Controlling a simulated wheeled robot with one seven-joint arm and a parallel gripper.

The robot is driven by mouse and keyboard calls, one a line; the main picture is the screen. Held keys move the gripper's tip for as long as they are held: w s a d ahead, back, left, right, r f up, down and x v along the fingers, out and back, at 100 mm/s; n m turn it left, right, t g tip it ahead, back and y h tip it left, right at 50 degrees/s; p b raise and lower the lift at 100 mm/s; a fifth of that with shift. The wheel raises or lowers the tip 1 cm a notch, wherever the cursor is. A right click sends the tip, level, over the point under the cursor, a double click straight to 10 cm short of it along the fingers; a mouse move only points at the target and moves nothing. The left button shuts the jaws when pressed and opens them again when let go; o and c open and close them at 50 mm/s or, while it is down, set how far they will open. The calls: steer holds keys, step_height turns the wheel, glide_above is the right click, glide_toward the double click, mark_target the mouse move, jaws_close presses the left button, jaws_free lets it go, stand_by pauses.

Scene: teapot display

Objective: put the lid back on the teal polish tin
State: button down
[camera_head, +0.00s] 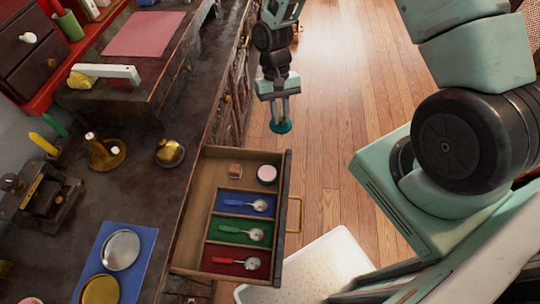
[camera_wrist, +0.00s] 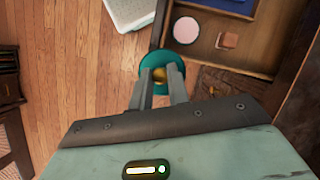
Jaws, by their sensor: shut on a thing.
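My gripper (camera_head: 280,118) is shut on the teal lid (camera_head: 281,128), a round disc. It holds the lid over the wooden floor, beyond the far end of the open drawer and apart from it. In the wrist view the fingers of my gripper (camera_wrist: 160,78) close on the lid's gold knob, and the teal disc of the lid (camera_wrist: 147,76) shows behind them. A round open tin (camera_head: 267,174) with pale pink contents stands in the drawer's far right corner; it also shows in the wrist view (camera_wrist: 186,30). Its outer wall colour is hard to tell.
The open drawer (camera_head: 225,167) also holds a small brown block (camera_head: 235,170) and blue, green and red compartments with silver-ended tools. The dark workbench (camera_head: 140,205) to its left carries several items. A white speckled surface (camera_head: 315,268) lies below the drawer's right.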

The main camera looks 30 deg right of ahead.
steer(key=s+a+f+m+b, duration=0.2)
steer(key=f+b, duration=0.1)
steer(key=f, duration=0.1)
steer(key=s+a+f+m+t+y+b, duration=0.1)
steer(key=a+f+m+b, duration=0.1)
steer(key=a+f+m, duration=0.1)
steer(key=s+a+f+m+y+b, duration=0.1)
steer(key=s+a+f+m+b, duration=0.1)
steer(key=f+b, duration=0.1)
steer(key=shift+s+a+f+m+t+b, duration=0.1)
steer(key=shift+s+f+m+t+b, duration=0.1)
steer(key=shift+f, duration=0.2)
steer(key=shift+s+a+f+m+t+b, duration=0.1)
steer(key=shift+f+m+b, duration=0.1)
steer(key=shift+f, duration=0.2)
steer(key=shift+f+b, duration=0.35)
steer(key=shift+f, duration=0.5)
steer(key=shift+r+y+p, duration=0.1)
steer(key=shift+y+p, duration=0.2)
steer(key=shift+p, duration=0.15)
steer(key=shift+f, duration=0.2)
stand_by(1.4)
